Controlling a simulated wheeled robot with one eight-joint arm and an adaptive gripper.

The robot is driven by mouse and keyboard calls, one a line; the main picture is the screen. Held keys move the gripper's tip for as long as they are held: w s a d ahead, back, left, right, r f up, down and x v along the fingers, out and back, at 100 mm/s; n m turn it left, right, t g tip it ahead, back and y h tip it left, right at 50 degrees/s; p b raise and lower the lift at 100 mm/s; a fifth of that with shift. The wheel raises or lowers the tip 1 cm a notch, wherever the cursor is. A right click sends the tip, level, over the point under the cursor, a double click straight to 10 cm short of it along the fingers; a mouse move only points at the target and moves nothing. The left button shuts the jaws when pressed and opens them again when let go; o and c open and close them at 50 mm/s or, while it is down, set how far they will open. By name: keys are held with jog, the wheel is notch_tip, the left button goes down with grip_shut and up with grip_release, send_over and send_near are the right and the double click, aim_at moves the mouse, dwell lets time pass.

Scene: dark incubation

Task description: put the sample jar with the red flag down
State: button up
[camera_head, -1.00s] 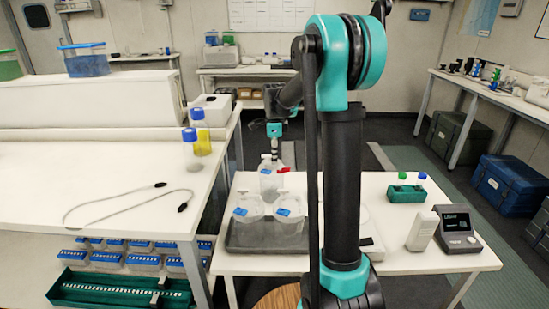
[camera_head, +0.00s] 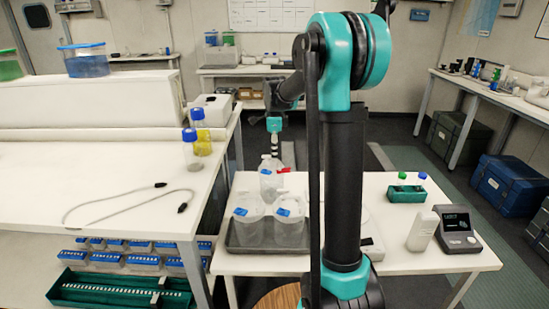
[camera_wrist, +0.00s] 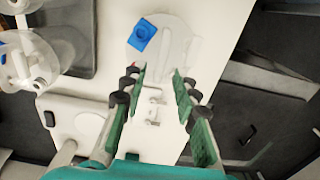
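The sample jar (camera_head: 268,182) with the red flag (camera_head: 284,170) is clear, has a blue label and stands upright behind two similar jars. In the wrist view the jar (camera_wrist: 176,30) is near the top, over the white table beside the dark tray, and a bit of red (camera_wrist: 132,68) shows by the left fingertip. My gripper (camera_head: 275,153) is above the jar. In the wrist view its two green-padded fingers (camera_wrist: 158,73) are apart, with nothing visibly clamped between them. The jar's base is partly hidden in the head view.
Two blue-labelled jars (camera_head: 247,225) (camera_head: 289,227) stand on the dark tray (camera_head: 236,249). A white device (camera_wrist: 88,118) with a black button is near the left finger. A green rack (camera_head: 404,195), a white bottle (camera_head: 423,231) and a dark display unit (camera_head: 458,238) stand at right.

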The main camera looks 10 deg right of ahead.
notch_tip(320, 180, up, 10)
dwell(0.4)
dwell(2.1)
